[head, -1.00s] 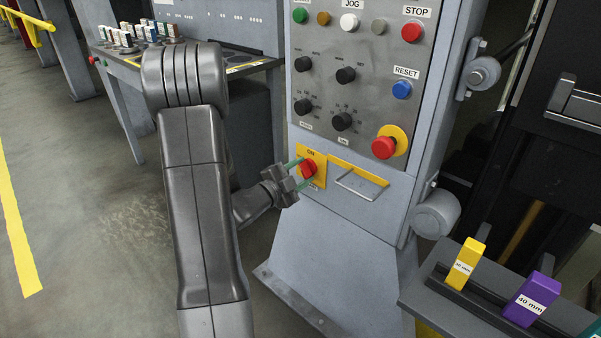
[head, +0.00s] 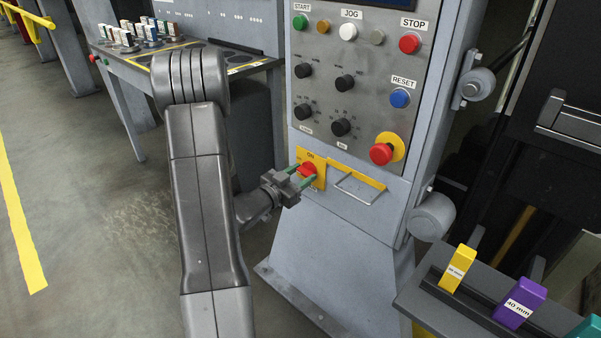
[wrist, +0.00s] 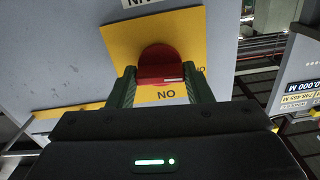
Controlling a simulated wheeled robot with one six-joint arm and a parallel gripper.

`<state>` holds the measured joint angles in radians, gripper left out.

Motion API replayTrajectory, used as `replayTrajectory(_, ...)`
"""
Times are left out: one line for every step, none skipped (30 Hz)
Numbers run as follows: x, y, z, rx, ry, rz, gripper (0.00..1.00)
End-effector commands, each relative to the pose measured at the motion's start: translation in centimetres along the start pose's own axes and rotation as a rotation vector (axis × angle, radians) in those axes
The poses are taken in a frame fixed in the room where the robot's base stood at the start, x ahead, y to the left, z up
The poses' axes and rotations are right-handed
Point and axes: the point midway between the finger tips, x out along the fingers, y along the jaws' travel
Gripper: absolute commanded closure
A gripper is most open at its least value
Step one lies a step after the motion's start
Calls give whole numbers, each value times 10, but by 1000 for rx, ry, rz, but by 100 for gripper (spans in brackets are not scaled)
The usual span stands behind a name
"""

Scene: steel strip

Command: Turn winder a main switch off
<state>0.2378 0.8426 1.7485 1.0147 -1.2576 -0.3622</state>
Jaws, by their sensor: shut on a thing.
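The main switch is a red rotary knob (head: 308,169) on a yellow plate (head: 319,180), low on the grey control cabinet. The word ON is above the knob in the head view. In the wrist view the knob (wrist: 158,60) appears upside down, with ON below it and a white mark on its lower right edge. My gripper (head: 300,177) reaches in from the left. Its green fingers (wrist: 161,88) are shut on the knob, one on each side. The knob's exact angle is hard to tell, and the plate's lower lettering is partly hidden.
A yellow-backed metal handle (head: 357,188) sits just right of the switch. A red emergency stop (head: 381,154) and black selector knobs (head: 341,127) are above. A rack (head: 430,291) with coloured blocks stands at lower right. The floor (head: 110,240) at left is clear.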

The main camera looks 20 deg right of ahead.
Motion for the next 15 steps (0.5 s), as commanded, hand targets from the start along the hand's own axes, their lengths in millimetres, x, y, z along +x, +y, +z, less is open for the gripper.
replayTrajectory(0,0,0,-23,-2,1,77)
replayTrajectory(0,0,0,-37,-2,0,77)
replayTrajectory(0,0,0,-51,-2,0,77)
replayTrajectory(0,0,0,-62,-2,0,77)
replayTrajectory(0,0,0,-72,-2,0,77)
replayTrajectory(0,0,0,-82,-2,0,77)
replayTrajectory(0,0,0,-88,-2,0,77)
replayTrajectory(0,0,0,-94,-2,0,77)
replayTrajectory(0,0,0,-101,-2,0,77)
replayTrajectory(0,0,0,-105,-2,0,77)
replayTrajectory(0,0,1,-108,-2,0,77)
replayTrajectory(0,0,1,-111,-2,0,77)
replayTrajectory(0,0,1,-113,-2,0,77)
replayTrajectory(0,0,1,-114,-2,0,77)
replayTrajectory(0,0,1,-115,-2,0,77)
